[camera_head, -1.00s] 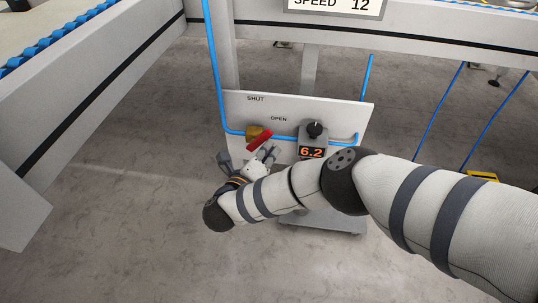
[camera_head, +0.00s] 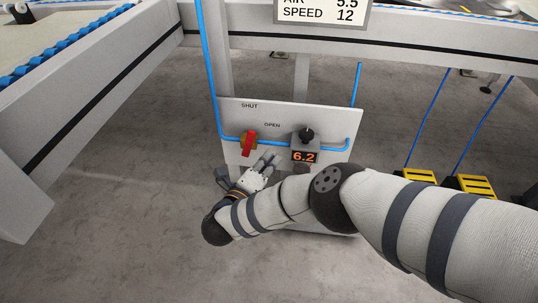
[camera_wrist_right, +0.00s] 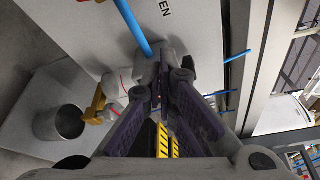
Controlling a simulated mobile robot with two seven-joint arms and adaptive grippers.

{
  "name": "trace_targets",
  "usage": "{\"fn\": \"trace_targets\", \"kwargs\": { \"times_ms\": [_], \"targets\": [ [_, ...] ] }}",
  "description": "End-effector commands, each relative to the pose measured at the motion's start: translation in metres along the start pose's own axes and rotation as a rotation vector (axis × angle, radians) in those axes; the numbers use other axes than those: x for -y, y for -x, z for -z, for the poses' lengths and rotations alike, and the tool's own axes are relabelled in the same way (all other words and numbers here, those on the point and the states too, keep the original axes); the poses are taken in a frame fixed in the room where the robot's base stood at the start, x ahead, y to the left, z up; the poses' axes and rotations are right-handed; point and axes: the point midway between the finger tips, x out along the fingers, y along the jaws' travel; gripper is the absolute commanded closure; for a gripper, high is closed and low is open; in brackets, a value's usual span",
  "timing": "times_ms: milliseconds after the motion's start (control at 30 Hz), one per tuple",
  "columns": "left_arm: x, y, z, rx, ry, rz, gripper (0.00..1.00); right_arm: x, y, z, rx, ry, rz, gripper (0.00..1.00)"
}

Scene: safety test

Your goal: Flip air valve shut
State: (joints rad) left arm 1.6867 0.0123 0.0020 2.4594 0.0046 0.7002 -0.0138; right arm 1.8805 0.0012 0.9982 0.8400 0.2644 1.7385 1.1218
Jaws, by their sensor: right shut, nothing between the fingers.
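The air valve (camera_head: 248,143) has a red handle on a brass body. It sits on the blue pipe at the left of a white panel, and its handle stands nearly upright. The panel labels SHUT (camera_head: 249,105) and OPEN (camera_head: 271,125) are above it. My right gripper (camera_head: 269,161) is just below and right of the handle, in front of the panel, and looks apart from it. In the right wrist view its fingers (camera_wrist_right: 163,88) are closed together with nothing between them. My left gripper is not in view.
A gauge unit (camera_head: 304,155) with a black knob reads 6.2, right of the valve. The blue pipe (camera_head: 210,60) climbs the post at left. Yellow pedals (camera_head: 419,175) stand on the floor at right. Conveyor frames border the space; the floor at left is clear.

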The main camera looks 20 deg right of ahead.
Motion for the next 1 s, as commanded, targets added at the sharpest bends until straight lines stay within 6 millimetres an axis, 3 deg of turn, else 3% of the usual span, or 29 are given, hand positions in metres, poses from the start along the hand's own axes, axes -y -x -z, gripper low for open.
{"fn": "trace_targets", "kwargs": {
  "times_ms": [100, 333, 500, 1000],
  "targets": [
    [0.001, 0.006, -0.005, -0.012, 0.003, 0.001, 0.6, 0.004, 0.031, -0.003, 0.003, -0.004, 0.0, 1.0],
    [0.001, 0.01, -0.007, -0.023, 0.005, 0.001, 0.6, 0.001, 0.07, -0.001, 0.001, -0.002, 0.002, 1.0],
    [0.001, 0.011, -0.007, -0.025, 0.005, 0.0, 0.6, 0.0, 0.078, -0.001, -0.001, -0.002, 0.003, 1.0],
    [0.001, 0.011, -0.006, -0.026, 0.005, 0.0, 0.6, -0.001, 0.078, 0.0, -0.001, -0.002, 0.002, 1.0]
  ]
}}
